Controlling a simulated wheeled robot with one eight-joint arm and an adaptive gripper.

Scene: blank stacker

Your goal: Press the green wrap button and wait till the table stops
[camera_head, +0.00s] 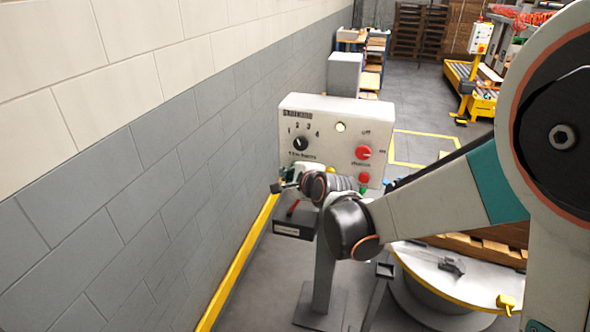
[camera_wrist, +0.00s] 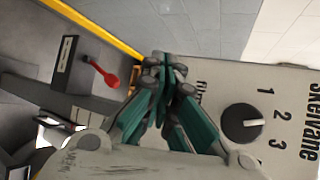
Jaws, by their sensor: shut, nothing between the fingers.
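A white control panel (camera_head: 325,112) stands on a post. It carries a black numbered knob (camera_head: 301,142), a lit lamp (camera_head: 340,127) and red controls (camera_head: 363,152) at its right. The green button is not visible there. The round table (camera_head: 425,270) with a yellow rim is partly behind my arm.
A block wall (camera_head: 130,190) runs close on the left. A wooden pallet (camera_head: 490,247) is on the table. Grey floor lies between.

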